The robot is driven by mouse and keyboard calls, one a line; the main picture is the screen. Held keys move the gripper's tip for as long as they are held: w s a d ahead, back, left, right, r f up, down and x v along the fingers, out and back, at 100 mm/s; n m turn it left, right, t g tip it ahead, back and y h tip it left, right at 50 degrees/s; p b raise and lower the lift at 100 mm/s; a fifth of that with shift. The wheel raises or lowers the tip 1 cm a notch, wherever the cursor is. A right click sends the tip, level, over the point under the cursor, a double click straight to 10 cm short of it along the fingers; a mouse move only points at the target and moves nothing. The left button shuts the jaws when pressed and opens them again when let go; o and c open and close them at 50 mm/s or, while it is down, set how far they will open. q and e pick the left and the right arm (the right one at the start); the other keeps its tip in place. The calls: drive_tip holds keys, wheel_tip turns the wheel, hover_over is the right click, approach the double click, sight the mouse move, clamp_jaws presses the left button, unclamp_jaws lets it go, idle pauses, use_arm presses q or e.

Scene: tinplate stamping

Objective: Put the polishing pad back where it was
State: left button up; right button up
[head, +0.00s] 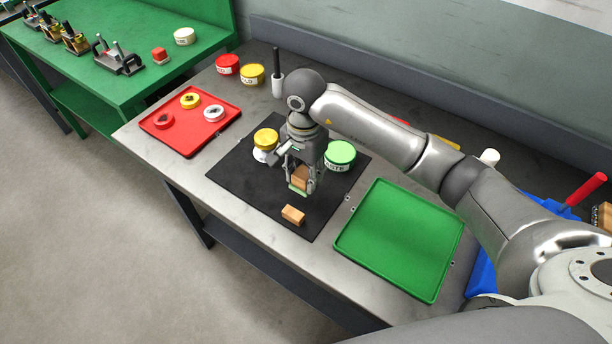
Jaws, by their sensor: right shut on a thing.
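My right gripper (302,172) is over the black mat (245,172), pointing down. It is shut on a wooden block with a pale green underside, which looks like the polishing pad (299,180). I cannot tell whether the pad touches the mat or is just above it. A second, plain wooden block (293,215) lies on the mat in front of the pad, apart from it. My left gripper is not in view.
A gold-lidded tin (265,139) and the green-lidded paste tin (340,154) stand close beside my right gripper. A red tray (187,143) with several small tins is at left; an empty green tray (385,262) is at right. Red (228,64) and yellow (252,74) tins stand behind.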

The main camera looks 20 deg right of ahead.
sight(306, 174)
drive_tip(key=shift+w+d+f, duration=0.25)
drive_tip(key=shift+w+f, duration=0.3)
drive_tip(key=shift+f, duration=0.15)
drive_tip(key=shift+w+d+f+p, duration=0.25)
drive_tip(key=shift+f+p, duration=0.1)
drive_tip(key=shift+f, duration=0.15)
wheel_tip(306, 174, down, 3)
drive_tip(key=shift+a+r+p, duration=0.1)
drive_tip(key=shift+r+p, duration=0.1)
drive_tip(key=shift+p, duration=0.55)
drive_tip(key=shift+f, duration=0.15)
drive_tip(key=shift+f, duration=0.1)
drive_tip(key=shift+f+b, duration=0.1)
drive_tip(key=shift+b, duration=0.25)
drive_tip(key=o, duration=0.9)
